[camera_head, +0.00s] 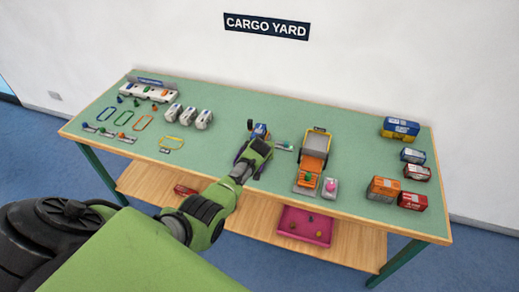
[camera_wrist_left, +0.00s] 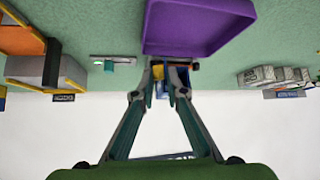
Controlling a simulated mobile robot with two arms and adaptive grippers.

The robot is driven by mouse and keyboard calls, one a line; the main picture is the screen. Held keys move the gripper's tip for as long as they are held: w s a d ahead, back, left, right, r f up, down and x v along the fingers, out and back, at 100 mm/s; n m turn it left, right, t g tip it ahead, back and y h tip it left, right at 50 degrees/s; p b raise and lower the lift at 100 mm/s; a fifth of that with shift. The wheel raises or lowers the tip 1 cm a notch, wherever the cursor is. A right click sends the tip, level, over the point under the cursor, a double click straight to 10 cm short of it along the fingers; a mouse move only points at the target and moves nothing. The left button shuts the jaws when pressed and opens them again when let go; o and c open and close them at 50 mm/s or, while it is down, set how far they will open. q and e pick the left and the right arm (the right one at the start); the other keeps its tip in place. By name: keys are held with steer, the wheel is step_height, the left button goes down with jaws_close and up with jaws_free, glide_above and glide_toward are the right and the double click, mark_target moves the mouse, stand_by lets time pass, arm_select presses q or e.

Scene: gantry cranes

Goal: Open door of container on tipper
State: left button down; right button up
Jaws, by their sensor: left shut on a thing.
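My left gripper (camera_head: 257,139) is over the middle of the table. In the wrist view its fingertips (camera_wrist_left: 170,68) are closed on a small blue and yellow thing (camera_wrist_left: 161,86), partly hidden by the fingers. Blue parts of a thing (camera_head: 260,130) also show just beyond the hand in the head view. An orange and grey vehicle-like unit (camera_head: 313,148), which looks like the tipper, stands to the right of my gripper, apart from it. Its orange and grey parts (camera_wrist_left: 40,72) show at the left in the wrist view. I cannot make out a container door on it. My right gripper is not in view.
A purple tray (camera_wrist_left: 198,28) lies close to my fingertips. A slider with a teal knob (camera_head: 284,146) sits between gripper and orange unit. Several boxes, including a blue-yellow one (camera_head: 399,129), stand at the right. White units (camera_head: 188,116) stand left. A pink tray (camera_head: 305,226) is on the lower shelf.

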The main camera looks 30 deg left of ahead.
arm_select(q)
steer(key=shift+n, duration=0.3)
stand_by(0.4)
steer(key=c, duration=2.1)
jaws_free()
steer(key=shift+d, duration=0.1)
steer(key=shift+v, duration=5.9)
steer(key=shift+d, duration=0.1)
